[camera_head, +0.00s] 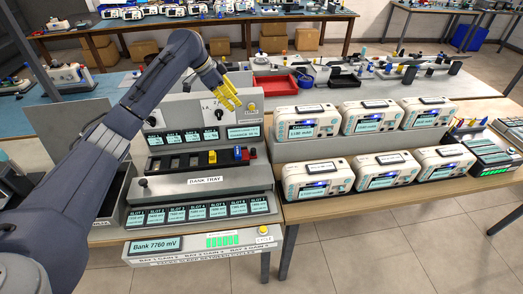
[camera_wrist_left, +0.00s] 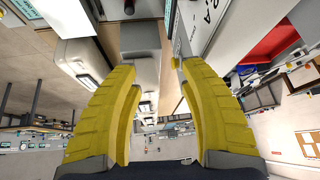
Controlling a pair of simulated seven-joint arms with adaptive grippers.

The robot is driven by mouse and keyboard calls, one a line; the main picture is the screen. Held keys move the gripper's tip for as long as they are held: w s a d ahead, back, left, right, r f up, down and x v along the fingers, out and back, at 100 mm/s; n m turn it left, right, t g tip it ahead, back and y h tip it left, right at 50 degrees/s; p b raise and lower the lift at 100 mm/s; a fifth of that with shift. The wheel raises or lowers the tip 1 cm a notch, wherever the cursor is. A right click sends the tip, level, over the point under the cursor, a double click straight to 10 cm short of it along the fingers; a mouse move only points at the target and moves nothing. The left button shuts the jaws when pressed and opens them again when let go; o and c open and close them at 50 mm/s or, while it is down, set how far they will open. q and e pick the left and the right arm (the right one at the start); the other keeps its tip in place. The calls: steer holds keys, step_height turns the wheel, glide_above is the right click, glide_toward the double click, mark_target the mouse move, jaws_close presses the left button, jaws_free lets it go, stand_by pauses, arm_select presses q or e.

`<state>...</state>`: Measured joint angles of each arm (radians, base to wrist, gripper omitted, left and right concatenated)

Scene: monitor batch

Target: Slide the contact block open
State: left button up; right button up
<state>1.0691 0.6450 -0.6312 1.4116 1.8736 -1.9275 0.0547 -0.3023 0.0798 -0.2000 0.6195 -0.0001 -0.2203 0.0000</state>
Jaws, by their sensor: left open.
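The bench unit labelled BANK TRAY (camera_head: 205,180) stands in the middle of the head view. A dark row of slots (camera_head: 185,161) runs across it, with a blue piece (camera_head: 238,153) and a red piece near its right end. I cannot tell for sure which part is the contact block; a grey bar with a black knob (camera_head: 143,182) lies along the front. My left gripper (camera_head: 232,101) has yellow fingers and is above the unit's back panel, clear of the slots. In the left wrist view the fingers (camera_wrist_left: 158,70) are apart with nothing between them. My right gripper is not in view.
Several white monitors (camera_head: 318,181) stand in two rows on the right. A red bin (camera_head: 275,85) is behind the unit. A dial (camera_head: 219,114) and small displays are on the back panel. A front panel (camera_head: 205,243) reads Bank 7760 mV.

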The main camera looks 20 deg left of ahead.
arm_select(q)
steer(key=m+g, duration=0.1)
steer(key=g, duration=0.1)
glide_toward(253, 149)
steer(key=shift+y, duration=0.3)
steer(key=x, duration=1)
steer(key=shift+d+f, duration=0.1)
steer(key=shift+d, duration=0.2)
jaws_close()
